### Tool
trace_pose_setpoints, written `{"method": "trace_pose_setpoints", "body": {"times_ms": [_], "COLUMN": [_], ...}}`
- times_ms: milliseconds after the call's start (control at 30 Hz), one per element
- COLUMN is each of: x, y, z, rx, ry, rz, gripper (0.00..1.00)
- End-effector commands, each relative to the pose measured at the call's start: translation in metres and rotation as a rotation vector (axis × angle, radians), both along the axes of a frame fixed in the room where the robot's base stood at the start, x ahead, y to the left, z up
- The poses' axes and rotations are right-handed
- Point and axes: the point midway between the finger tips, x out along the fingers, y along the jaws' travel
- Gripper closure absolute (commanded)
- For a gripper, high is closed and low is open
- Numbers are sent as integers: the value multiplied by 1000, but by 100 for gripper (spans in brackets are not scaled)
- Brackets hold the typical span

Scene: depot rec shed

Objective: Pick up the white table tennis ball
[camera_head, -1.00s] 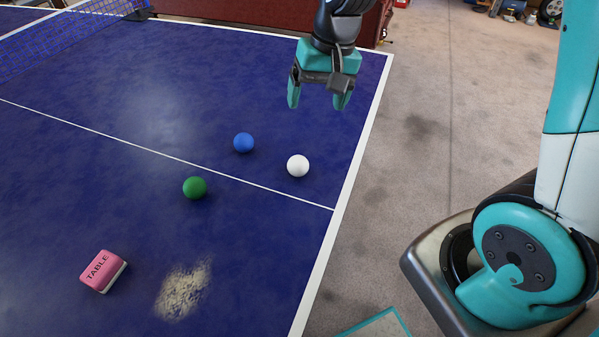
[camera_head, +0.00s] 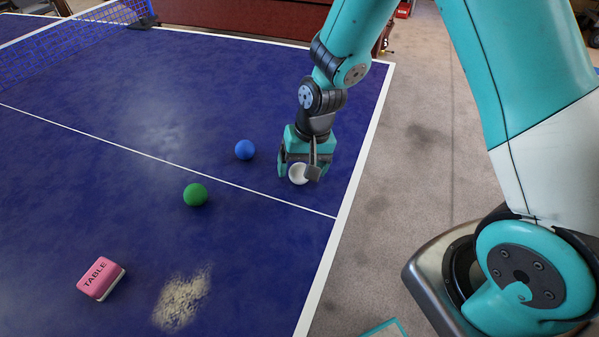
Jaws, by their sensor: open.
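The white table tennis ball (camera_head: 297,174) rests on the blue table (camera_head: 90,190) near its right edge, partly hidden by my gripper. My gripper (camera_head: 301,176) is open and points down, with one finger to the left of the ball and the other to its right. I cannot tell whether the fingers touch the ball.
A blue ball (camera_head: 245,150) lies close to the left of my gripper. A green ball (camera_head: 195,195) lies further left. A pink eraser block (camera_head: 101,278) and a pale powder patch (camera_head: 182,299) are at the front. The net (camera_head: 75,58) stands at the far left.

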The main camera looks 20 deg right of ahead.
Motion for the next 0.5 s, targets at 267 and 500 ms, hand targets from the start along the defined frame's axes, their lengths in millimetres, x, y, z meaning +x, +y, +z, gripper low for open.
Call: {"method": "trace_pose_setpoints", "body": {"times_ms": [267,500], "x": [1,1], "y": [3,3], "z": [-14,-14], "rx": [0,0], "ry": [-1,-1], "rz": [0,0], "gripper": [19,51]}}
